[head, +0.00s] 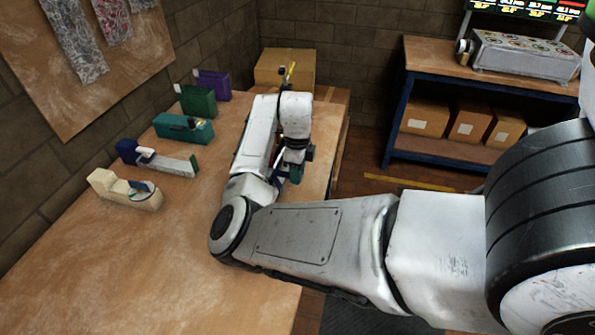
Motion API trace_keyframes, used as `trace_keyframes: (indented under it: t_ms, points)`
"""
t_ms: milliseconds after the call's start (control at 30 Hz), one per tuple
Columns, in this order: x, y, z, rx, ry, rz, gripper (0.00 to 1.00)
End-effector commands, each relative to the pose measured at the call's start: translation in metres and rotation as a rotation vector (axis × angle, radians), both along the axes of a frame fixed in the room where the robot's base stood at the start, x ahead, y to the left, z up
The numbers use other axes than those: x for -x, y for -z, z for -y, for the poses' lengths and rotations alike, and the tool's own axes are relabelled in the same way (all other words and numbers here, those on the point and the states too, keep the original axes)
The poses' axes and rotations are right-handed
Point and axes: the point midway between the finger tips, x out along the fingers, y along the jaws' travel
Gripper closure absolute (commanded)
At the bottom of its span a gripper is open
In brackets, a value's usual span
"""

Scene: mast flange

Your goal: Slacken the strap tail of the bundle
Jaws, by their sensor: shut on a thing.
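My arm reaches across the table, and my gripper (295,172) points down near the table's right edge. Its fingers are small and partly hidden by my arm. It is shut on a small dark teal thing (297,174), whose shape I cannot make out. I cannot clearly identify the bundle or its strap tail; they may be at the gripper, largely hidden by my arm.
Along the table's (130,270) left side stand a cream block (108,186), a dark blue and white piece (165,162), a teal block (172,128), a green block (200,101) and a purple block (214,83). A cardboard box (284,66) is behind; a shelf bench (425,80) stands right.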

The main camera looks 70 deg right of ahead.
Motion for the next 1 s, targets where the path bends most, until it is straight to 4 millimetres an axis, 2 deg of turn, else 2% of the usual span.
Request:
trace_keyframes:
  t_ms: [300, 633, 667, 867, 1000]
  points:
    - [-0.050, 0.002, -0.001, 0.001, -0.002, 0.003, 1.00]
    - [-0.057, -0.001, -0.002, 0.001, -0.001, 0.003, 1.00]
    - [-0.057, -0.001, -0.002, 0.001, -0.001, 0.003, 0.68]
    - [-0.056, 0.000, -0.002, 0.001, -0.001, 0.002, 0.49]
    - [-0.056, 0.000, -0.002, 0.001, 0.000, 0.002, 0.47]
